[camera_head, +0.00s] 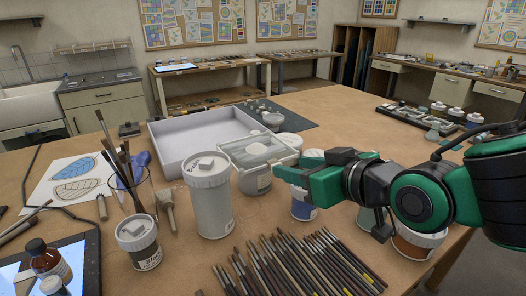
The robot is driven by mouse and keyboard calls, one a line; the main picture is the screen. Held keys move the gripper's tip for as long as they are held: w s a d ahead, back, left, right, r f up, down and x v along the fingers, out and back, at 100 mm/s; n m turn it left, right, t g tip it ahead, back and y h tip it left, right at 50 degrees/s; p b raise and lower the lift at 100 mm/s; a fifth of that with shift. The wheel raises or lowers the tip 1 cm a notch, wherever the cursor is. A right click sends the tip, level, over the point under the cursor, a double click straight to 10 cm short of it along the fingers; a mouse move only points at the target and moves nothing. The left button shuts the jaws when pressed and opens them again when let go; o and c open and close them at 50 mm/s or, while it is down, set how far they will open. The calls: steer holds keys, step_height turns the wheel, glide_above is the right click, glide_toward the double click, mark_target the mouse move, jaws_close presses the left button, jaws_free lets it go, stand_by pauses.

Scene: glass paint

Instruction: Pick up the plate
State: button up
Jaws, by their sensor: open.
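I cannot tell for certain which thing is the plate. A round, flat white thing (290,141), perhaps the plate, lies on the table behind my gripper and is partly hidden. A pale, partly see-through rectangular piece (252,149) with a light rim sits at the top of a white jar (255,183), left of my gripper. My gripper (296,174), green and grey, reaches in from the right above the table. Its jaws are open, and I see nothing held. It overlaps a white and blue jar (303,208) in the view.
A large white tray (165,155) lies behind the jars. A tall white canister (210,205), a small labelled jar (139,243) and a brush cup (133,192) stand left. Many brushes (295,268) lie in front.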

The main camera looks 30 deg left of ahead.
steer(key=x, duration=0.7)
steer(key=shift+w+f, duration=0.25)
steer(key=shift+d, duration=0.15)
jaws_close()
